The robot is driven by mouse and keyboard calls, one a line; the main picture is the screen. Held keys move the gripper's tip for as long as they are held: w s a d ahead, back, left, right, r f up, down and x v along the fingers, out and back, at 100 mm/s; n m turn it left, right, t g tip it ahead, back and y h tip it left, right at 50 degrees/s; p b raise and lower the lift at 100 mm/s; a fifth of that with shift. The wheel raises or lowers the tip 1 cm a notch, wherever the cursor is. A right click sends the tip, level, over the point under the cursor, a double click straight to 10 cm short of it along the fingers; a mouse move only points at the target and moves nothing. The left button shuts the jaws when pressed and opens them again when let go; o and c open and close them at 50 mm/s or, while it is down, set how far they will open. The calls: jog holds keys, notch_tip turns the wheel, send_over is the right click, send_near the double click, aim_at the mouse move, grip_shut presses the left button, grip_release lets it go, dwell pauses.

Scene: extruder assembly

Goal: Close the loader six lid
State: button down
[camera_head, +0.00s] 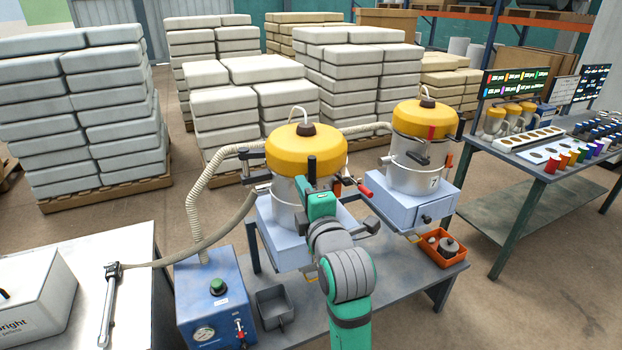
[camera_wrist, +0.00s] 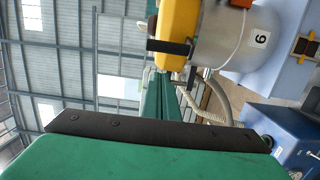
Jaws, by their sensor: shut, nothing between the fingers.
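Loader six (camera_head: 287,217) is the left of two metal drums on blue-grey bases in the head view; the wrist view shows its side and number 6 label (camera_wrist: 260,40). Its yellow lid (camera_head: 306,152) rests on top of the drum and looks about level; whether it is fully seated or latched I cannot tell. In the wrist view the lid (camera_wrist: 178,30) is at the top, with a black handle (camera_wrist: 170,47) across its edge. My gripper (camera_wrist: 162,84) is shut and empty, its fingers pointing towards the lid edge. In the head view my gripper (camera_head: 318,200) hides part of the drum front.
Loader seven (camera_head: 415,165) stands to the right with its yellow lid on. Hoses (camera_head: 200,180) run left of loader six. A blue control box (camera_head: 215,300), a grey bin (camera_head: 274,306) and an orange tray (camera_head: 443,247) are nearby. Pallets of sacks (camera_head: 85,110) stand behind.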

aim_at(311, 178)
jog(key=shift+w+d, duration=0.25)
jog(key=shift+w, duration=0.4)
jog(key=shift+w+d, duration=0.3)
jog(key=shift+w, duration=0.3)
jog(key=shift+w+d, duration=0.25)
jog(key=shift+w, duration=0.4)
